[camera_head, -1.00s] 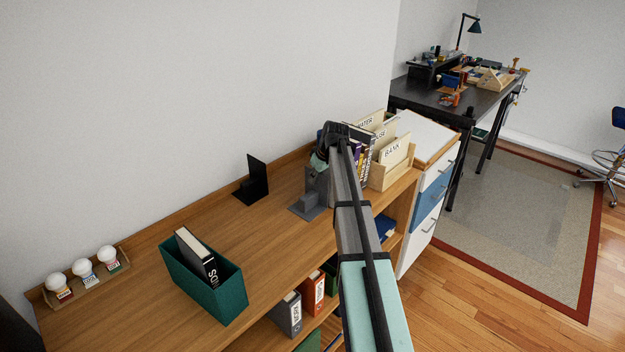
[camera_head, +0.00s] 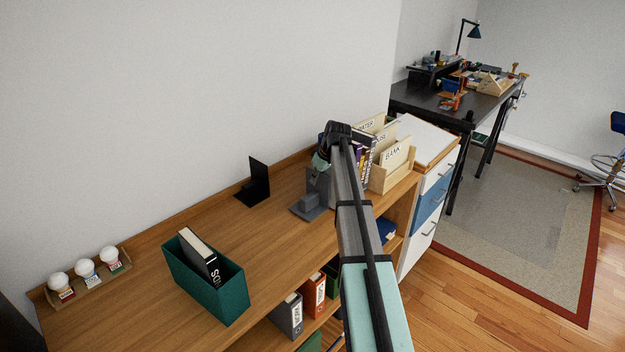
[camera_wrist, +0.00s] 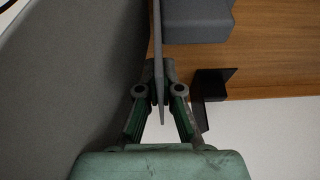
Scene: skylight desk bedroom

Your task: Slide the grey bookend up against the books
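The grey bookend (camera_head: 309,207) stands on the wooden shelf top, its base and block on the near-left side of its upright plate. In the wrist view its upright plate (camera_wrist: 158,60) shows edge-on between the fingers of my gripper (camera_wrist: 159,72), which look closed on it. My gripper (camera_head: 338,132) is over the bookend in the head view, fingertips hidden. The books (camera_head: 367,165) stand upright just right of my arm, partly hidden by it. A large grey surface fills the wrist view's left side, close to the plate. I cannot tell whether bookend and books touch.
A black bookend (camera_head: 257,182) stands by the wall, left of the grey one. A wooden file holder (camera_head: 392,177) stands right of the books. A green bin (camera_head: 212,288) with a book and a small rack (camera_head: 90,278) sit further left. The shelf between is bare.

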